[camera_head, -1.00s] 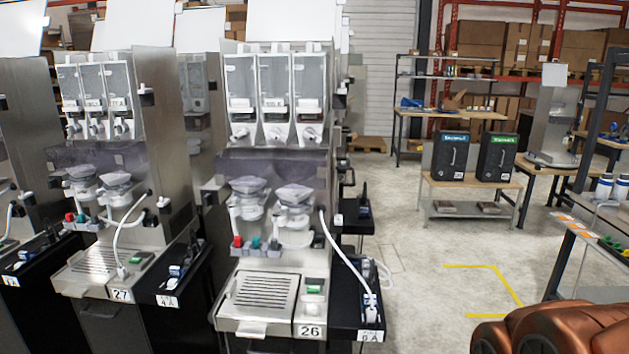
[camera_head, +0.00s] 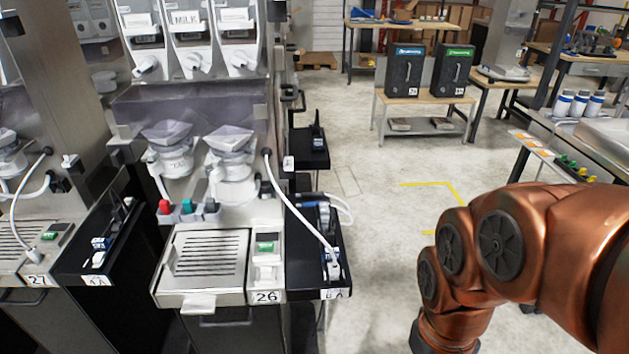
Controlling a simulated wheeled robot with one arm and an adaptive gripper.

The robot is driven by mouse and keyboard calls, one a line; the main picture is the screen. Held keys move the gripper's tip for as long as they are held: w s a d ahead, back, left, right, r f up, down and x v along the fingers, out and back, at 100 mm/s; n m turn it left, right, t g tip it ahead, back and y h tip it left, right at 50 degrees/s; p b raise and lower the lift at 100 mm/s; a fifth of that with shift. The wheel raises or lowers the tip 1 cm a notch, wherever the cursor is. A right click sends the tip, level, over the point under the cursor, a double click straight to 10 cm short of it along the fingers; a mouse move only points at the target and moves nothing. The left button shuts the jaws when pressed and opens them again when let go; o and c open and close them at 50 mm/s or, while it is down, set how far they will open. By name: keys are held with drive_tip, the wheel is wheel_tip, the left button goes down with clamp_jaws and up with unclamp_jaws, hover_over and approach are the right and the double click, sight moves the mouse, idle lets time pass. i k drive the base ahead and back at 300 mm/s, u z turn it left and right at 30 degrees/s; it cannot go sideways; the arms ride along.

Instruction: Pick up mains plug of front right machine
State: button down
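The front right machine (camera_head: 205,255), labelled 26, stands left of centre in the head view. A white cable (camera_head: 292,218) runs from its right side down to a white mains plug (camera_head: 333,270). The plug sits at the front end of the black side shelf (camera_head: 300,290), at what looks like a socket strip; whether it is inserted I cannot tell. My gripper is out of view; only my copper-coloured arm shows at the lower right, apart from the shelf and plug.
A neighbouring machine (camera_head: 22,240), labelled 27, stands at the left with its own black side shelf (camera_head: 100,250). Open concrete floor (camera_head: 385,225) lies right of the shelf. A low bench (camera_head: 425,103) bears two black boxes. A worktable (camera_head: 575,150) with bottles stands at the right.

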sight(329, 236)
drive_tip(key=z, duration=2.2)
drive_tip(key=k, duration=1.6)
drive_tip(key=u, duration=1.9)
drive_tip(key=i, duration=1)
drive_tip(key=u, duration=0.05)
